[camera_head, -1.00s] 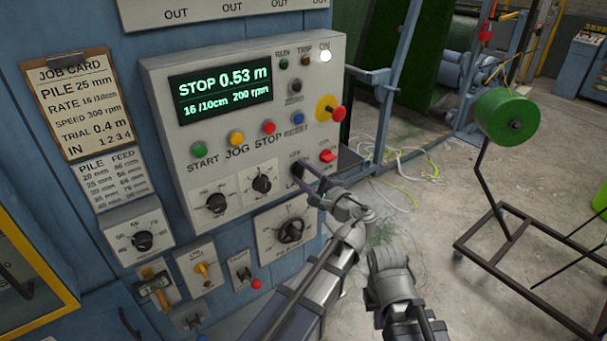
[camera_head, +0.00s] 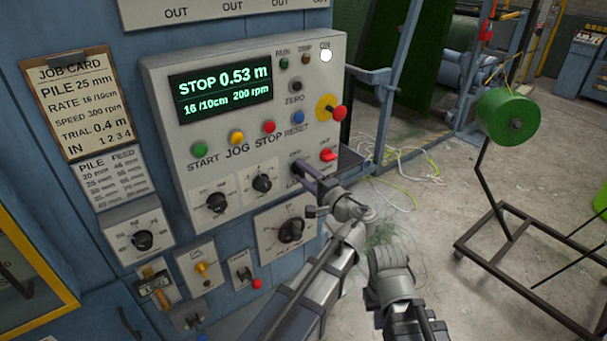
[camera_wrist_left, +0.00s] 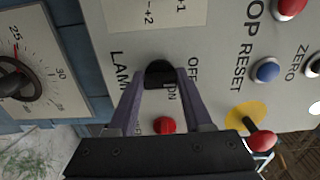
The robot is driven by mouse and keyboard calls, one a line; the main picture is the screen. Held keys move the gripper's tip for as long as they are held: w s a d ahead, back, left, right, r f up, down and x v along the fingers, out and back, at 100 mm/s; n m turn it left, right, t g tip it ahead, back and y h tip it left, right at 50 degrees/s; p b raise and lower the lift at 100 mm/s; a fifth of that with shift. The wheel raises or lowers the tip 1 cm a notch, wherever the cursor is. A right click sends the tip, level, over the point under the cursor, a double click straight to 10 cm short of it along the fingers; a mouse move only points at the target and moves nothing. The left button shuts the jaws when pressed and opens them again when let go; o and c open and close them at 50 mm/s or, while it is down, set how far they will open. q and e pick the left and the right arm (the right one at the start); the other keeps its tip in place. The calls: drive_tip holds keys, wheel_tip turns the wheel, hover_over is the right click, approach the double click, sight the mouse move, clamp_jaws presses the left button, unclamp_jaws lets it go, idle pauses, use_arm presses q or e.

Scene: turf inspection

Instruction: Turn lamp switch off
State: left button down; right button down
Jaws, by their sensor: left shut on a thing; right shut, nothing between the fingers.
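The lamp switch is a small black knob, best seen in the left wrist view (camera_wrist_left: 160,73), on the grey control panel (camera_head: 160,88). The printed words LAMP, OFF and ON surround it. My left gripper (camera_wrist_left: 160,82) is shut on the knob, one finger on each side. In the head view my left gripper (camera_head: 299,170) reaches the panel's lower right corner, and its fingers mostly hide the knob. The knob's exact pointing is hard to tell. A grey arm link of mine stands right of the left arm; no right gripper fingers show.
A red switch (camera_head: 328,155) sits close to my left gripper, with a red stop knob (camera_head: 338,113) on a yellow disc above. The white lamp (camera_head: 326,56) marked ON is bright.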

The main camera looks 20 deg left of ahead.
use_arm(q)
drive_tip(key=shift+s+f, duration=0.1)
drive_tip(key=shift+c, duration=1.6)
unclamp_jaws()
drive_tip(key=shift+d, duration=0.1)
